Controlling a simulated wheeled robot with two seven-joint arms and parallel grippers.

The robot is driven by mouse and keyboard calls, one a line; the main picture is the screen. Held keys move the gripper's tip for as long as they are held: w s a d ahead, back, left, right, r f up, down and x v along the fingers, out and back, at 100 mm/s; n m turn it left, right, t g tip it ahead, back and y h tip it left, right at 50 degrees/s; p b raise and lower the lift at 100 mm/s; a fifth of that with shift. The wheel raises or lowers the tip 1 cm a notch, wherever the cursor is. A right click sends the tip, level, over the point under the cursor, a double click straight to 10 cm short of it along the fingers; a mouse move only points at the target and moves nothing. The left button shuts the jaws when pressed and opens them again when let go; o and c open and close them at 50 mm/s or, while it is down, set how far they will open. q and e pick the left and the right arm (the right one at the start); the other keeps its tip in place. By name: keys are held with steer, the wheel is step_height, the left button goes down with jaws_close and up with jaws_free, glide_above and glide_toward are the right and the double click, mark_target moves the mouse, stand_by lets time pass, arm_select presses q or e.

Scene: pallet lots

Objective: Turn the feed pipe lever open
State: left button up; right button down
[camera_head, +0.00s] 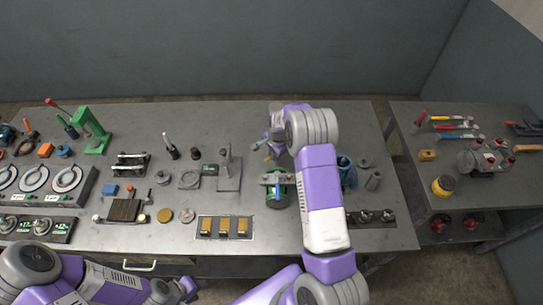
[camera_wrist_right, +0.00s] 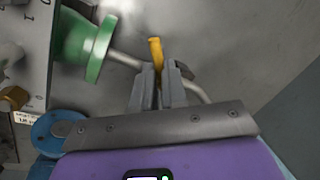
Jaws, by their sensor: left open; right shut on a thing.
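The yellow lever (camera_wrist_right: 155,52) stands between the two fingers of my right gripper (camera_wrist_right: 158,88) in the right wrist view. The fingers are shut on it and its yellow end sticks out past them. A green flanged fitting (camera_wrist_right: 92,46) with a thin grey pipe is just to the left of the fingers. In the head view my right gripper (camera_head: 271,148) is over the middle of the bench, partly hidden by its own wrist, and a green fitting (camera_head: 277,198) stands below it. My left gripper (camera_head: 184,290) is low at the front edge, open and apart from the bench items.
The grey bench (camera_head: 225,120) holds a green press (camera_head: 95,132), dial gauges (camera_head: 34,177), a grey stand (camera_head: 228,170) and brass blocks (camera_head: 224,226). A blue part (camera_head: 347,172) is right of my forearm. A second table (camera_head: 480,200) stands at the right beyond a gap.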

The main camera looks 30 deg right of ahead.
steer(key=n+b, duration=0.2)
steer(key=n, duration=0.1)
steer(key=d+n+b, duration=0.1)
steer(key=n, duration=0.1)
steer(key=shift+s+y, duration=0.4)
steer(key=shift+s+d+r+n+g+y+b, duration=0.15)
steer(key=shift+n+g+b, duration=0.2)
steer(key=shift+n, duration=0.8)
steer(key=shift+s+d+f+n+g+y+b, duration=0.15)
steer(key=shift+n+b, duration=0.3)
steer(key=shift+n, duration=0.7)
steer(key=shift+w+r, duration=0.1)
steer(key=shift+w, duration=0.05)
steer(key=c, duration=1.2)
jaws_free()
steer(key=shift+o, duration=0.2)
step_height(320, 180, up, 7)
steer(key=d, duration=0.1)
steer(key=shift+s+r, duration=0.15)
steer(key=shift+s, duration=0.3)
steer(key=shift+d, duration=0.1)
